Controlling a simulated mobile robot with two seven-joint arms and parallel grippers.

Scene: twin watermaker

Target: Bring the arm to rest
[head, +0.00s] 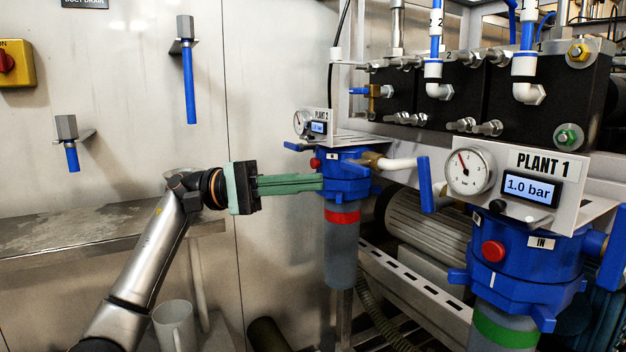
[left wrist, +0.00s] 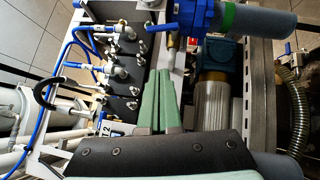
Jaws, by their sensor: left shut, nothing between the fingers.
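My left arm (head: 158,250) reaches in from the lower left of the head view. Its gripper (head: 320,183) has long green fingers pointing right, closed together with nothing between them. The fingertips end at the left edge of the blue Plant 2 filter head (head: 347,172) in the picture; I cannot tell whether they touch it. In the left wrist view the closed fingers (left wrist: 168,74) point up toward the machinery. My right gripper is in neither view.
The Plant 1 filter head (head: 520,255) with its gauge panel stands at the right.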

